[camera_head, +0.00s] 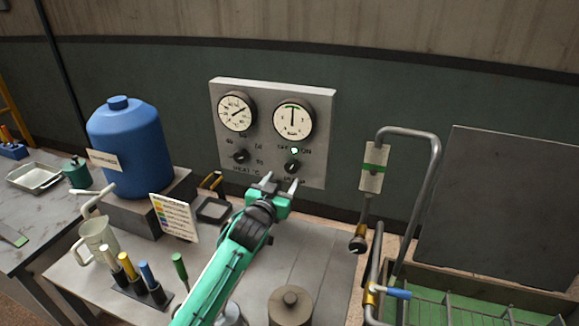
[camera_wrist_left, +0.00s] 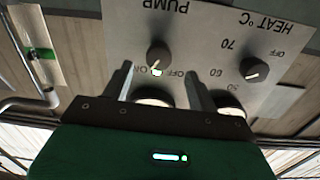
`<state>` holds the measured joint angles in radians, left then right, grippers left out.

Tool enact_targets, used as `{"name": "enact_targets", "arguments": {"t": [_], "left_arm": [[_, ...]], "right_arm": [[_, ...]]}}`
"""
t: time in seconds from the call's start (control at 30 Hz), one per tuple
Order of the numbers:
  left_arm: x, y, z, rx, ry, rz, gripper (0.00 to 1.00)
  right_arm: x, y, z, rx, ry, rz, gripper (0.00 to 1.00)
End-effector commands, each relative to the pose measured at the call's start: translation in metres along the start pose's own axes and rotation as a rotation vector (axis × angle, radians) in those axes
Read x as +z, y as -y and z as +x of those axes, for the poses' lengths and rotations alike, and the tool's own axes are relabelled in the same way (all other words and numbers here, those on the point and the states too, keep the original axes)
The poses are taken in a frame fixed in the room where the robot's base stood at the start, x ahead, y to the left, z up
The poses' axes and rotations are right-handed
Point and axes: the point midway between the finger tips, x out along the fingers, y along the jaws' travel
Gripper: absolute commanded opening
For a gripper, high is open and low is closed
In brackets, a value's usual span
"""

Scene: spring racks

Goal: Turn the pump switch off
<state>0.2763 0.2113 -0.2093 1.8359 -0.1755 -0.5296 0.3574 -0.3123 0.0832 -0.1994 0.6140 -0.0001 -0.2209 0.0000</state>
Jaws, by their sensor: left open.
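The pump switch (camera_head: 292,167) is a dark round knob on the grey wall panel (camera_head: 267,100), below the right gauge, with a lit lamp (camera_head: 294,150) just above it. In the left wrist view the switch (camera_wrist_left: 158,55) appears upside down, with PUMP, ON and OFF lettering around it; its pale mark points toward the lamp and the ON side. My left gripper (camera_head: 279,184) is open and empty, just in front of and below the switch. In the left wrist view its fingers reach toward the switch, one each side of it, apparently short of it. My right gripper is not in view.
A HEAT knob (camera_head: 240,156) sits left of the switch, with two gauges above. A bent metal pipe (camera_head: 436,175) rises to the right.

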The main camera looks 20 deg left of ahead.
Motion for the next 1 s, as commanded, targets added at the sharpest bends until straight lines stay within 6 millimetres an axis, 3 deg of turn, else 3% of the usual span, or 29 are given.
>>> {"name": "enact_targets", "arguments": {"t": [0.2, 0.4, 0.83, 0.87, 1.0], "left_arm": [[-0.003, 0.0, 0.036, -0.001, 0.001, 0.001, 0.59], [-0.002, 0.0, 0.057, 0.0, 0.0, 0.0, 0.59], [0.0, 0.0, 0.065, 0.0, 0.0, 0.001, 0.59], [0.0, 0.0, 0.065, 0.0, 0.0, 0.001, 0.57], [0.0, 0.0, 0.065, 0.0, 0.0, 0.001, 0.3]], "right_arm": [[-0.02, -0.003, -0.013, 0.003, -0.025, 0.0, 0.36], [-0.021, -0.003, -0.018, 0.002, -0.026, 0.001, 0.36], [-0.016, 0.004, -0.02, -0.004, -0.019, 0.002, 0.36], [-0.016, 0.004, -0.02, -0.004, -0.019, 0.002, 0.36], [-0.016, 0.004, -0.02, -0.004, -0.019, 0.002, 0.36]]}}
